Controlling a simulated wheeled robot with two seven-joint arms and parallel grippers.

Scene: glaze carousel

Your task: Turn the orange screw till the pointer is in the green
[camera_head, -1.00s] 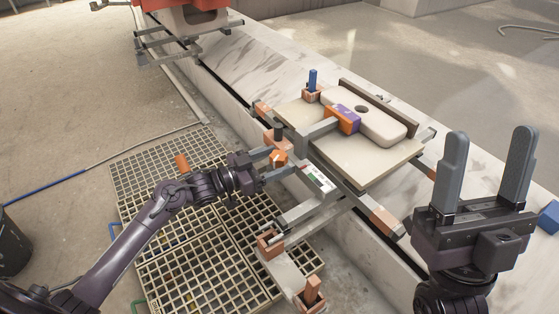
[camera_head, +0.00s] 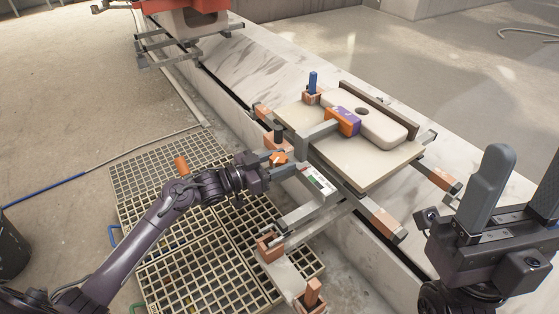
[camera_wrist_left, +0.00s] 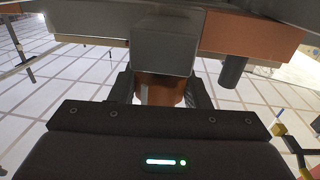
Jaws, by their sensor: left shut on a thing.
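The orange screw (camera_head: 279,158) is at the near left side of the clamp frame. My left gripper (camera_head: 281,164) is shut on it. In the left wrist view the orange screw (camera_wrist_left: 160,90) sits between the two dark fingers, partly hidden under a grey block. The gauge (camera_head: 320,180), a pale plate with green and red marks, lies just right of my left gripper. Its pointer is too small to read. My right gripper (camera_head: 525,170) is open and empty at the right edge, with one finger partly cut off.
A cream board (camera_head: 365,178) on the frame carries a pale slab (camera_head: 372,128) with a hole. A purple and orange block (camera_head: 343,121) presses at its edge. A blue peg (camera_head: 313,80) stands behind. Floor gratings (camera_head: 195,250) lie below my left arm.

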